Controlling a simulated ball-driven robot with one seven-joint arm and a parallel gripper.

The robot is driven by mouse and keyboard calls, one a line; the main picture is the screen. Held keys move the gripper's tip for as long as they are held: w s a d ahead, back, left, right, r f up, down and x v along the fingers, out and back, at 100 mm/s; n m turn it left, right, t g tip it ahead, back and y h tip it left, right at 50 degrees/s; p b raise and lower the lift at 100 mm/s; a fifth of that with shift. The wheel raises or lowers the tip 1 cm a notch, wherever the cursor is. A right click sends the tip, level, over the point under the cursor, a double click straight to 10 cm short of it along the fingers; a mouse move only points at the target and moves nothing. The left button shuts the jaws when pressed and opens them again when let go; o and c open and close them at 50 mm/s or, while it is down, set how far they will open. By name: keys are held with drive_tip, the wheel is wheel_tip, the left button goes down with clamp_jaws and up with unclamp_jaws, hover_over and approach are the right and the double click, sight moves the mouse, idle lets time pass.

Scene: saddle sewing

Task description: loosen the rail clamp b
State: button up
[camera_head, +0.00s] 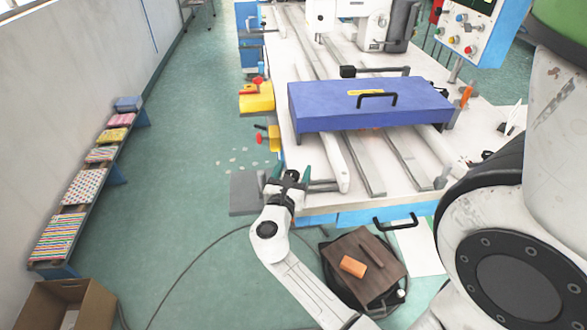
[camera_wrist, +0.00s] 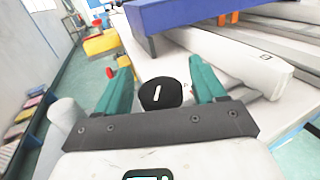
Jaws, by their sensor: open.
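My gripper (camera_head: 291,172) is at the near left corner of the long white machine table, its teal fingers spread apart. In the wrist view my gripper (camera_wrist: 159,72) has a round black knob (camera_wrist: 160,93) with a white mark between its fingers. The fingers stand on both sides of the knob, with no clear contact. A white rounded bar (camera_wrist: 235,62) runs off behind the knob along the table. No label marks rail clamp b, so I cannot tell whether this knob belongs to it.
A blue box cover (camera_head: 330,108) with a black handle spans the rails (camera_head: 362,165). Yellow blocks (camera_head: 257,97) with red levers line the table's left side. A brown board (camera_head: 385,250) with an orange block is below the front edge. The green floor at left is open.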

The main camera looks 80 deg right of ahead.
drive_tip(key=shift+d, duration=0.4)
drive_tip(key=c, duration=1.1)
drive_tip(key=shift+o, duration=0.2)
drive_tip(key=shift+r+n+t, duration=0.1)
drive_tip(key=shift+n+t, duration=0.2)
drive_tip(key=shift+t, duration=0.1)
drive_tip(key=shift+w+n+t, duration=0.15)
drive_tip(key=shift+n+t, duration=0.45)
drive_tip(key=shift+t, duration=0.4)
drive_tip(key=n+t, duration=0.1)
drive_tip(key=n+t+y+b, duration=0.1)
drive_tip(key=t, duration=0.1)
drive_tip(key=n+t+y+b, duration=0.1)
drive_tip(key=t, duration=0.1)
drive_tip(key=shift+w+a+n, duration=0.15)
drive_tip(key=shift+w+n, duration=0.15)
drive_tip(key=shift+w+a+n+t+y+b, duration=0.15)
drive_tip(key=shift+n+t+y+b, duration=0.3)
drive_tip(key=shift+n+t+y, duration=0.35)
drive_tip(key=shift+w+d+n+t+y+b, duration=0.1)
drive_tip(key=shift+n+t+y+b, duration=0.35)
drive_tip(key=shift+t, duration=0.55)
drive_tip(key=shift+a+r+n+t+y+b, duration=0.1)
drive_tip(key=shift+r+n+t+y+b, duration=0.15)
drive_tip(key=shift+n+t+y, duration=0.45)
